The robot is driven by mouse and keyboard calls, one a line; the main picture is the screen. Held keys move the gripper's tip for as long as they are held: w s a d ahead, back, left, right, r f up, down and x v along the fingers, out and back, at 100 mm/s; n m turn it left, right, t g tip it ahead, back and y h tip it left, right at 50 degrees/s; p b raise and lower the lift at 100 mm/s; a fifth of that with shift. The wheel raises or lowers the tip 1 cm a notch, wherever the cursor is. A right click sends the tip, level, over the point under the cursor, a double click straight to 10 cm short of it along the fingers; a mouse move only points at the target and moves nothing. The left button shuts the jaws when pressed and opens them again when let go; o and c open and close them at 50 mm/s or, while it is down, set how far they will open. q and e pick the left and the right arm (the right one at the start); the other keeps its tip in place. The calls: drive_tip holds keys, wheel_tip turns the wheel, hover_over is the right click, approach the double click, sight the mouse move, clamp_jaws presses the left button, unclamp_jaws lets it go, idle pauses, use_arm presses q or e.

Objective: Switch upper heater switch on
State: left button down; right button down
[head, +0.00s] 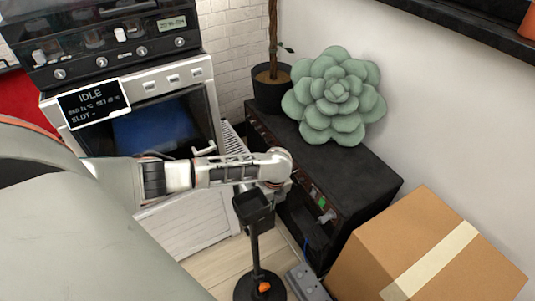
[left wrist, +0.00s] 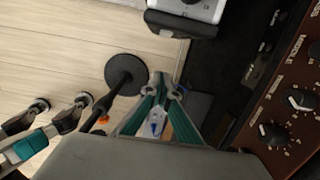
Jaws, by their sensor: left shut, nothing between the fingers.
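A dark cabinet (head: 345,173) stands against the right wall. Its brown front panel (head: 308,186) carries a green lit spot and small controls. In the left wrist view the brown panel (left wrist: 292,80) runs along the right edge with dark knobs (left wrist: 272,133) and pale lettering too small to read surely. I cannot tell which control is the upper heater switch. My left gripper (head: 285,188) is beside the panel's left part, partly hidden by its own wrist. In the left wrist view its teal fingers (left wrist: 163,92) are shut and empty, apart from the knobs. My right gripper is out of view.
A black stand (head: 254,230) with a small tray top is close below my left wrist. A cardboard box (head: 385,255) is at the front right. A green succulent (head: 335,95) and a potted plant (head: 271,88) top the cabinet. A white machine (head: 185,75) reading IDLE stands left.

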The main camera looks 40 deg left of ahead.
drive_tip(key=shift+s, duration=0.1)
